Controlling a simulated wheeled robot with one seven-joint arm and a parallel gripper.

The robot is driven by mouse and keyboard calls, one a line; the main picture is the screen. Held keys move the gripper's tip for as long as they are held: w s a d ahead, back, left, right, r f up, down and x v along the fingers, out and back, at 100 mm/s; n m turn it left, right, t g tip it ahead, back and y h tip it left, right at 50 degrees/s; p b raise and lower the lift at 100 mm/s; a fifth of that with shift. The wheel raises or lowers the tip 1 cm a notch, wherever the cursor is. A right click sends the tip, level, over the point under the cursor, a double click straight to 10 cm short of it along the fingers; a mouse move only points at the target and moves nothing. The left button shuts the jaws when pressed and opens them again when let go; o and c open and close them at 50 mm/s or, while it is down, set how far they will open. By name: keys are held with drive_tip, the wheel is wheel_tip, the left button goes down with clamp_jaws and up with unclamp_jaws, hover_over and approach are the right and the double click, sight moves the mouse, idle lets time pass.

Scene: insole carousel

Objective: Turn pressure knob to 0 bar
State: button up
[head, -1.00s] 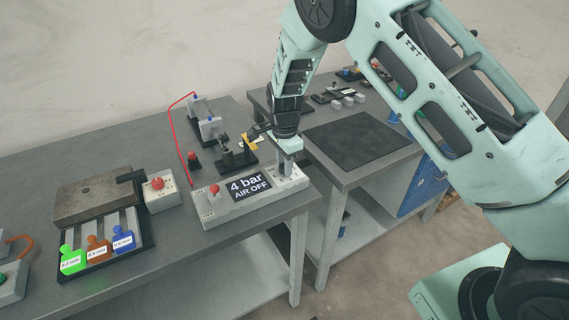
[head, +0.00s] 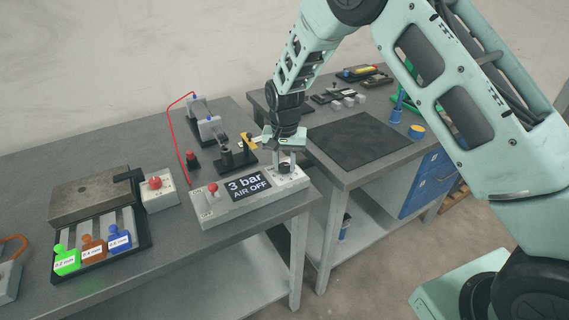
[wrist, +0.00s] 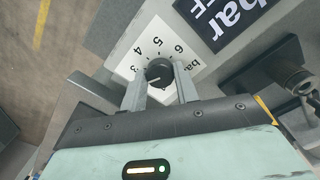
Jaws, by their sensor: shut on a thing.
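The dark round pressure knob (wrist: 159,70) sits on a white dial plate (wrist: 142,50) with printed numbers; 3, 4, 5 and 6 can be read in the wrist view. My gripper (wrist: 160,84) is shut on the knob, with one finger on each side of it. In the head view my gripper (head: 286,160) points down over the right end of the grey control box (head: 225,212). The display (head: 248,186) on the box reads "3 bar AIR OFF". A red-tipped lever (head: 213,188) stands at the box's left end.
Left of the box are a small box with a red button (head: 155,182) and a rack with green, brown and blue tags (head: 92,247). A dark stand (head: 234,160) is close behind the box. A dark mat (head: 358,138) lies bare on the right table.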

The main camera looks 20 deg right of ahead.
sight(285, 165)
drive_tip(key=n, duration=0.3)
drive_tip(key=shift+n, duration=0.4)
drive_tip(key=n, duration=0.3)
drive_tip(key=shift+n+b, duration=0.3)
drive_tip(key=shift+b, duration=0.05)
drive_tip(key=n, duration=0.6)
drive_tip(key=shift+r, duration=0.1)
drive_tip(key=n+p, duration=0.1)
drive_tip(key=n, duration=0.3)
drive_tip(key=shift+n, duration=0.4)
drive_tip(key=shift+n+p, duration=0.5)
drive_tip(key=shift+n, duration=1.8)
drive_tip(key=o, duration=1)
drive_tip(key=shift+c, duration=0.2)
wheel_tip(285, 165, up, 17)
drive_tip(key=b, duration=0.2)
drive_tip(key=shift+r, duration=0.15)
